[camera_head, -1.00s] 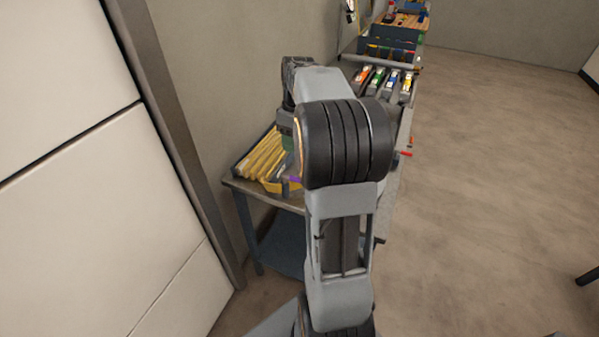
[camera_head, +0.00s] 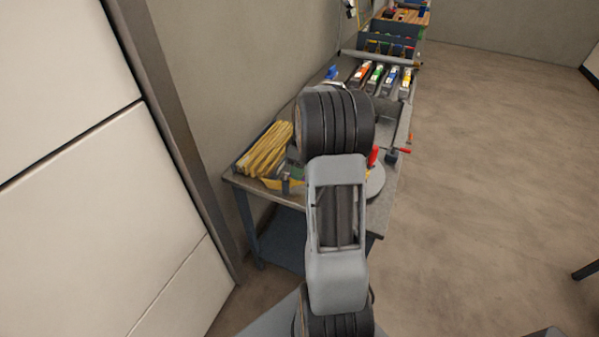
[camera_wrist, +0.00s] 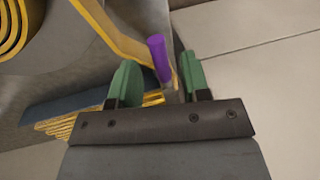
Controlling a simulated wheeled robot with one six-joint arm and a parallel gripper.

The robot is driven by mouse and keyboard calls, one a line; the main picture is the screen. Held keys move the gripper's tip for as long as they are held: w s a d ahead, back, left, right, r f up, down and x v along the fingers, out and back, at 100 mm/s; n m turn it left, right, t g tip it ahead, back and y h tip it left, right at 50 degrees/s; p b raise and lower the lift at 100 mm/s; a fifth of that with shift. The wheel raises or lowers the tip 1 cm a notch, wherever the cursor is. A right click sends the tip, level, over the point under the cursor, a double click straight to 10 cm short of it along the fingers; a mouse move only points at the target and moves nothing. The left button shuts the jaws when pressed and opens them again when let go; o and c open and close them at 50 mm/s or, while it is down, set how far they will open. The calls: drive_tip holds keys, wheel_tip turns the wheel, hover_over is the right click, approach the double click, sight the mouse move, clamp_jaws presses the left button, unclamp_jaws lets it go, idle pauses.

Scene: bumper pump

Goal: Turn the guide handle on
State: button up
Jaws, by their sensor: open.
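A purple handle (camera_wrist: 158,58) stands on a small grey part in the wrist view. The frames do not confirm that it is the guide handle. My gripper (camera_wrist: 160,73) is open, with one green finger on each side of the handle. I cannot tell whether either finger touches it. A yellow bracket (camera_wrist: 118,32) runs next to the handle. In the head view my arm covers most of the gripper, and the purple handle cannot be made out.
The workbench (camera_head: 232,180) stands along the wall. Yellow strips (camera_head: 265,150) lie at its left end. A red handle (camera_head: 373,156) rises beside a grey disc (camera_head: 376,184) to the right of my arm. Coloured items (camera_head: 378,76) sit farther back.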

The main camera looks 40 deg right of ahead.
drive_tip(key=shift+a+f, duration=0.15)
drive_tip(key=shift+f, duration=0.55)
clamp_jaws()
